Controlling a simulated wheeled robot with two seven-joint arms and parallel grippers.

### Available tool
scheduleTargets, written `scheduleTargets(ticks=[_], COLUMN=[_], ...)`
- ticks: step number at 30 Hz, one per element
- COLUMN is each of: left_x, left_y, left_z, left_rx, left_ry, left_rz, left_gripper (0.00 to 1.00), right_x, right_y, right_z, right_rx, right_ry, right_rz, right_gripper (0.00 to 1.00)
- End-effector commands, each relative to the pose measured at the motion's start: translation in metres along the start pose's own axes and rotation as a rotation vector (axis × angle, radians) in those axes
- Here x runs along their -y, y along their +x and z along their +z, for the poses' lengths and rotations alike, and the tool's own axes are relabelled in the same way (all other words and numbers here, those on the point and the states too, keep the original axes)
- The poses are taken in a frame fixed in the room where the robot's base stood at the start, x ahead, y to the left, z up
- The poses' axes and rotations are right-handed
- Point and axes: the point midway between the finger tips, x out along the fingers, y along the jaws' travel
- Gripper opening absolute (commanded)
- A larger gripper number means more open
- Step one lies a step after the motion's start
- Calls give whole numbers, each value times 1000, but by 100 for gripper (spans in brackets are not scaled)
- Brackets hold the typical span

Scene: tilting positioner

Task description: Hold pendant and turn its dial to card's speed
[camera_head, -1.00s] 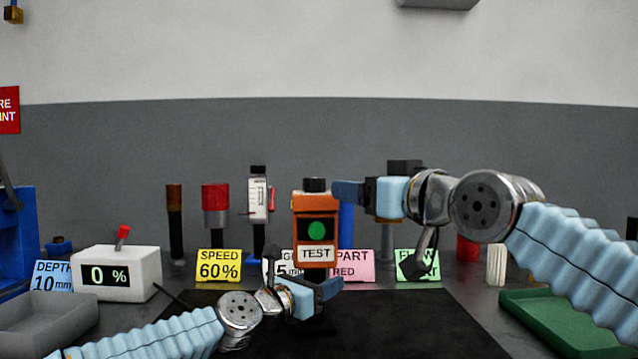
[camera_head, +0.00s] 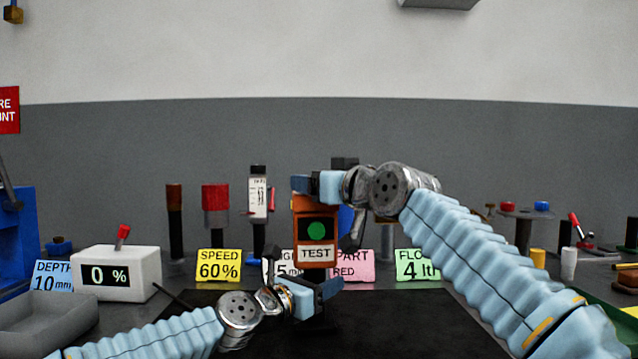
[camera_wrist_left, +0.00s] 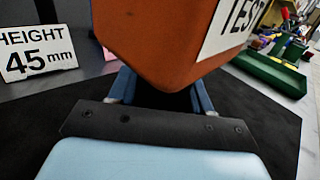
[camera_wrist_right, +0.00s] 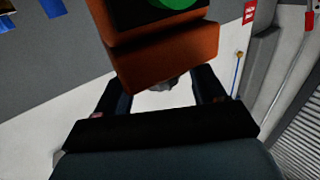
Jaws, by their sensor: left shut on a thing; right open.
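The orange pendant (camera_head: 316,212) stands upright mid-view, with a green circle on its dark screen and a TEST label. My left gripper (camera_head: 320,292) is shut on its lower part; the pendant (camera_wrist_left: 160,40) also rises between the fingers in the left wrist view. My right gripper (camera_head: 302,185) is open at the pendant's top and hides the dial in the head view. In the right wrist view, a grey piece, probably the dial (camera_wrist_right: 166,84), shows between the spread fingers; contact cannot be told. The yellow card (camera_head: 218,265) reads SPEED 60%.
A white box (camera_head: 116,273) with a red lever displays 0 %. Other cards stand in the row: blue DEPTH 10 mm (camera_head: 53,275), pink PART RED (camera_head: 354,266) and green FLOW (camera_head: 418,265). A grey tray (camera_head: 45,322) lies at left. The black mat (camera_head: 400,320) is mostly clear.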

Motion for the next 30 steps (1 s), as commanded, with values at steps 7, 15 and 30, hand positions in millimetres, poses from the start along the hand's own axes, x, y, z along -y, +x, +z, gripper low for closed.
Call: scheduleTargets(ticks=[7, 15, 30], left_x=[0, 0, 0], left_y=[0, 0, 0], left_z=[1, 1, 1], left_rx=[1, 1, 2], left_ry=[1, 1, 2], left_rz=[1, 1, 0], left_gripper=[0, 0, 0], right_x=[0, 0, -4], right_y=[0, 0, 3], right_z=[0, 0, 0], right_rx=[0, 0, 2], right_ry=[0, 0, 4], right_rz=[0, 0, -321], right_gripper=[47, 13, 13])
